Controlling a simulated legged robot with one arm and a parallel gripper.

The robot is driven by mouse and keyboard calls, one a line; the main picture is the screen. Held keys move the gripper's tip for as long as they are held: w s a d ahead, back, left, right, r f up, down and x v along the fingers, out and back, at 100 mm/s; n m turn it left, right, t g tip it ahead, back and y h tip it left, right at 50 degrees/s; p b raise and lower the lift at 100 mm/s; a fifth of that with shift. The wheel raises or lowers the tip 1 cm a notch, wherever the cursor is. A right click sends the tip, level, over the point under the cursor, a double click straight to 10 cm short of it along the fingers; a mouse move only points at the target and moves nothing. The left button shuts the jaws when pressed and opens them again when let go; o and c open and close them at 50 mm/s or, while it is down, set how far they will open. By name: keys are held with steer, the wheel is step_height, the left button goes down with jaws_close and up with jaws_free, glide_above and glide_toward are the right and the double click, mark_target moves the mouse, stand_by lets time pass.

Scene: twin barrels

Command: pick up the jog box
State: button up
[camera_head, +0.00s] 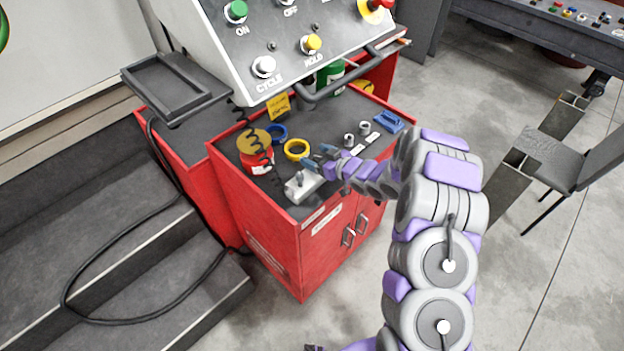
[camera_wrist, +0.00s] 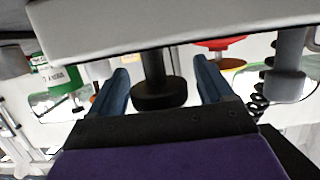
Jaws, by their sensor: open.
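The jog box, a small light-grey box (camera_head: 303,187) with an upright knob, sits near the front left corner of the red cabinet's dark top. In the wrist view a large light-grey body (camera_wrist: 150,30), which looks like this box, fills the upper part. A black knob on a stem (camera_wrist: 158,95) shows between my two blue fingers. My gripper (camera_head: 319,160) is just behind and right of the box in the head view. Its fingers stand apart on both sides of the knob (camera_wrist: 160,82), with visible gaps. Whether they touch the box is unclear.
On the red cabinet (camera_head: 285,245) are a red can (camera_head: 257,162), a yellow ring (camera_head: 296,150), a blue ring (camera_head: 277,134), small metal parts (camera_head: 356,134) and a blue item (camera_head: 388,122). A control panel (camera_head: 290,45) overhangs the back. Dark steps (camera_head: 110,250) are at left.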

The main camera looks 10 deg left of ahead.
steer(key=shift+c, duration=0.3)
jaws_close()
stand_by(0.6)
